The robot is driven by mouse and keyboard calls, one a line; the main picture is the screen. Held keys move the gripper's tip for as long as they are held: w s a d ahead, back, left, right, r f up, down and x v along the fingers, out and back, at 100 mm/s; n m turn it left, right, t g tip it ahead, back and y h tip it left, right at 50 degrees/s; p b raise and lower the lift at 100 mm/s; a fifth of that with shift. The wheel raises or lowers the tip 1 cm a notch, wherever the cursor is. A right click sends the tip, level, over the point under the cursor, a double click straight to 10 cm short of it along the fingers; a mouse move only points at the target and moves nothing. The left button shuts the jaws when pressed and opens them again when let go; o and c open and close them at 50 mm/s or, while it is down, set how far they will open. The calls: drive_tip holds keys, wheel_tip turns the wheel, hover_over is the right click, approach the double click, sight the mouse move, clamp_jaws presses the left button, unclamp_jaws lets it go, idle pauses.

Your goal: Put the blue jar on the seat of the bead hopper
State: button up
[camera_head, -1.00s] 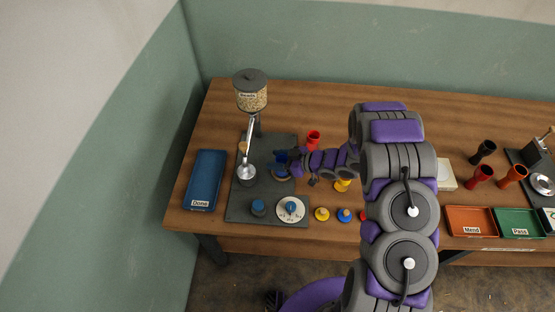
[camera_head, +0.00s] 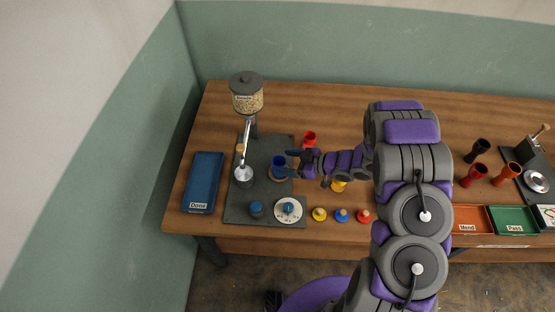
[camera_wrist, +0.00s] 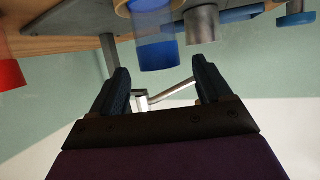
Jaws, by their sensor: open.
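The blue jar (camera_head: 279,161) stands upright on the round brown seat (camera_head: 280,175) of the bead hopper (camera_head: 246,95), on the dark base plate. In the wrist view, which is upside down, the jar (camera_wrist: 156,52) meets the tan seat ring (camera_wrist: 142,5). My gripper (camera_head: 292,163) is open and empty just right of the jar. Its two fingers (camera_wrist: 162,88) are spread apart in the wrist view, with the jar beyond them and nothing between the fingertips.
A red jar (camera_head: 309,139) stands behind my gripper, and a yellow one (camera_head: 338,186) is partly hidden by my arm. A blue knob (camera_head: 256,208) and white dial (camera_head: 288,210) are at the plate's front. The blue Done tray (camera_head: 203,182) lies left.

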drive_tip(key=w+d+r+m+t+h, duration=0.25)
drive_tip(key=d+r+h, duration=0.25)
drive_tip(key=d, duration=0.4)
drive_tip(key=w+d+r+m+t+h, duration=0.15)
drive_tip(key=w+d+r+h, duration=0.35)
drive_tip(key=d, duration=0.5)
drive_tip(key=s+d+r+m+h, duration=0.4)
drive_tip(key=s+d+r+h, duration=0.3)
drive_tip(key=r, duration=0.4)
drive_tip(key=s+r+m+g, duration=0.2)
drive_tip(key=s+r+g, duration=0.1)
drive_tip(key=s, duration=0.5)
drive_tip(key=s+r+m+g, duration=0.2)
drive_tip(key=s+m, duration=0.1)
drive_tip(key=s, duration=0.5)
drive_tip(key=s+a+g+y, duration=0.2)
drive_tip(key=s+a, duration=0.5)
drive_tip(key=s, duration=0.4)
drive_tip(key=s+a+r+m+g+y, duration=0.1)
drive_tip(key=s+a+g+y, duration=0.1)
drive_tip(key=s+a, duration=0.5)
drive_tip(key=s+g, duration=0.1)
drive_tip(key=s, duration=0.3)
drive_tip(key=shift+s+a+r+p, duration=0.15)
drive_tip(key=shift+s+p, duration=0.2)
